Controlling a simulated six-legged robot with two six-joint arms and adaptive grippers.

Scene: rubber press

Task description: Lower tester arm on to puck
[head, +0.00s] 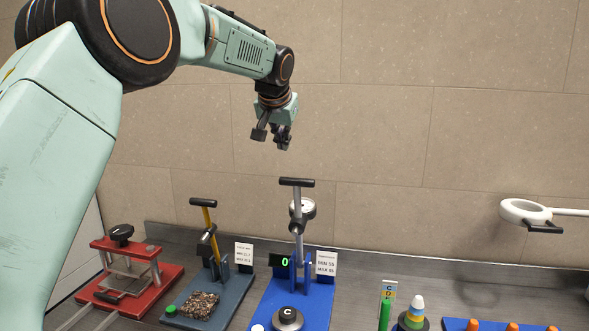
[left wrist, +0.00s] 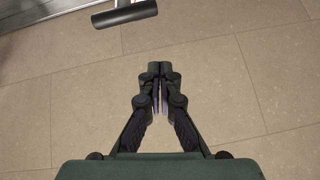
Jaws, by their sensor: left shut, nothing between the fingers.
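The tester (head: 297,242) is a lever device on a blue base (head: 320,310), its arm standing upright with a black T-handle (head: 297,182) on top and a round gauge beside the arm. A dark puck marked C (head: 287,318) lies on the blue base in front of the arm, partly cut off by the lower edge. My left gripper (head: 282,143) is shut and empty, in the air above and slightly left of the handle, apart from it. In the left wrist view the shut fingers (left wrist: 160,90) point at the wall, with the black handle (left wrist: 124,13) at the top. My right gripper is out of view.
A grey-blue base with a yellow lever (head: 210,222) and a granular block (head: 200,305) stands left, and a red press (head: 128,270) further left. Score cards stand behind. Stacked coloured rings (head: 413,313) and a blue board with orange pegs are right. A white ring lamp (head: 525,211) hangs right.

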